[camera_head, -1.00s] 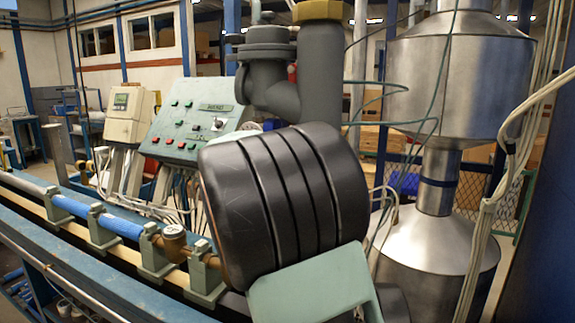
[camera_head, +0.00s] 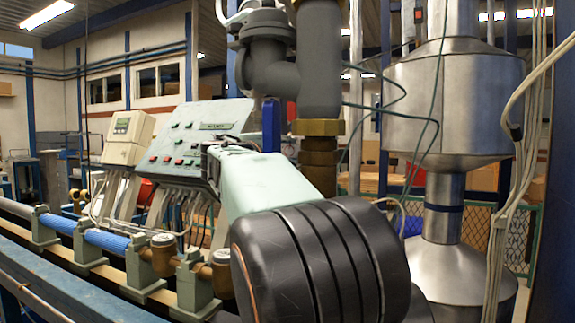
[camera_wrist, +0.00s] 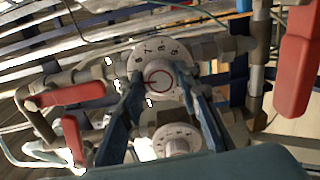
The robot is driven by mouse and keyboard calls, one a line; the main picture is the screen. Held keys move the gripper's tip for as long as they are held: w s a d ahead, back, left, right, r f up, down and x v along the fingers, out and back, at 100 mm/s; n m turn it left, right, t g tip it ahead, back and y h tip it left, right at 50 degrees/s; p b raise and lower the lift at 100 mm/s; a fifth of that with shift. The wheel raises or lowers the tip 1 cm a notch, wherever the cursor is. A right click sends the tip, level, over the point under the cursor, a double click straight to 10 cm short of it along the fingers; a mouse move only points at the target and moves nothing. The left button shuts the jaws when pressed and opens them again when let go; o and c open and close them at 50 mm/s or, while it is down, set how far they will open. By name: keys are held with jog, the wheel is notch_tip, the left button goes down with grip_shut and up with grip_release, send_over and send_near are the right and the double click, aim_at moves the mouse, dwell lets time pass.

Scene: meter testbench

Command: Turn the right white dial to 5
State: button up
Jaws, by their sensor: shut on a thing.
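In the wrist view, a round white dial (camera_wrist: 158,75) with a red ring at its centre sits between my two dark blue fingers. My gripper (camera_wrist: 160,84) is shut on this dial, one finger at each side. A second white dial (camera_wrist: 177,141) with small marks sits just below it, free of the fingers. I cannot tell from this angle which of the two is the right one. In the head view neither dial can be made out, and my arm hides much of the area around the gripper.
Red handles (camera_wrist: 299,62) and grey pipes flank the dials in the wrist view. In the head view, a green control panel (camera_head: 190,135), a beige meter box (camera_head: 128,137), a thick grey pipe (camera_head: 319,60) and a steel tank (camera_head: 452,100) stand around my arm.

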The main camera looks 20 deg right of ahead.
jog(key=shift+f+m+b, duration=0.1)
jog(key=shift+m+b, duration=0.4)
jog(key=shift+m, duration=0.1)
jog(key=o, duration=1.2)
jog(key=shift+c, duration=0.2)
